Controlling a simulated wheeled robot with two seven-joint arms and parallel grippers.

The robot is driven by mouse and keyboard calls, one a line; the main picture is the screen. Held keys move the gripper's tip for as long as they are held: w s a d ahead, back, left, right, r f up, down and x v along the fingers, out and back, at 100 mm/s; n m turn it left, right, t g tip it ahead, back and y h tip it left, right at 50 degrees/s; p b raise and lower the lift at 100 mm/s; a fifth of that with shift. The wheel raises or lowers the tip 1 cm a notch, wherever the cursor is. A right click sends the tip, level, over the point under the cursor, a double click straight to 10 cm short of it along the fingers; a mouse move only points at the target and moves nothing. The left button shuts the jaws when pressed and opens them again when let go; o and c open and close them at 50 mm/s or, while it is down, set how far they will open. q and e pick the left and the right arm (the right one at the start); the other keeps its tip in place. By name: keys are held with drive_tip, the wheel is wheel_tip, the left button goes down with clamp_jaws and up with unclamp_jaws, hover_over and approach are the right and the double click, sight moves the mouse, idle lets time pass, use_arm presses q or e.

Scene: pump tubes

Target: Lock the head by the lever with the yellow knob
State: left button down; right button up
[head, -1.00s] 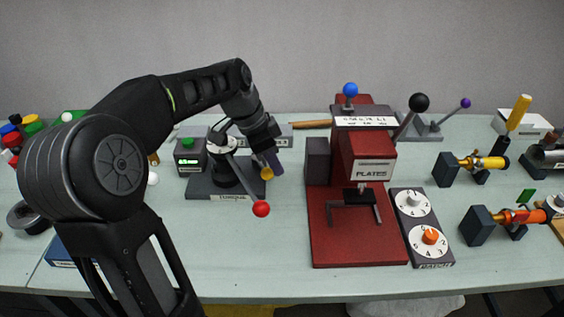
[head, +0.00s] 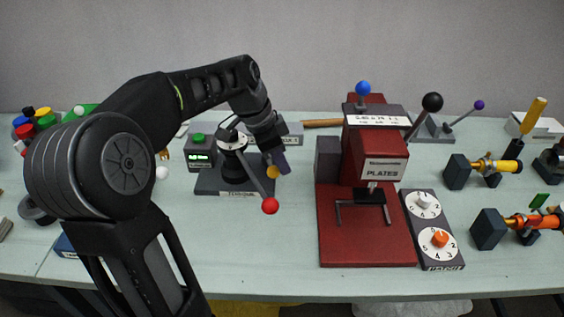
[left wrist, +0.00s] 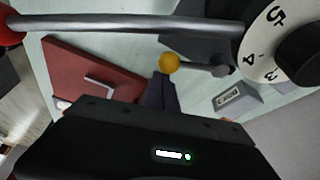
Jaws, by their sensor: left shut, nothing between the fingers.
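The yellow knob (head: 272,171) sits on a short lever low on the right side of the torque device (head: 207,186). In the left wrist view the yellow knob (left wrist: 168,63) is just beyond my fingertips, on a dark lever arm. My left gripper (head: 282,164) is shut and empty, pointing down close beside the knob; its fingers (left wrist: 162,92) show in the wrist view. I cannot tell whether they touch the knob. The device's round head (head: 232,141) carries a long grey bar with a red ball (head: 270,206). A numbered white dial (left wrist: 262,50) shows in the wrist view.
A dark red plate press (head: 370,215) with a blue-knobbed lever stands to the right. Pump tubes (head: 489,166) lie further right. The table front is clear between the torque device and press.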

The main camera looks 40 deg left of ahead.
use_arm(q)
wheel_tip(320, 180, up, 10)
drive_tip(key=p, duration=0.1)
drive_tip(key=shift+w+d, duration=0.15)
drive_tip(key=shift+r, duration=0.1)
idle(0.6)
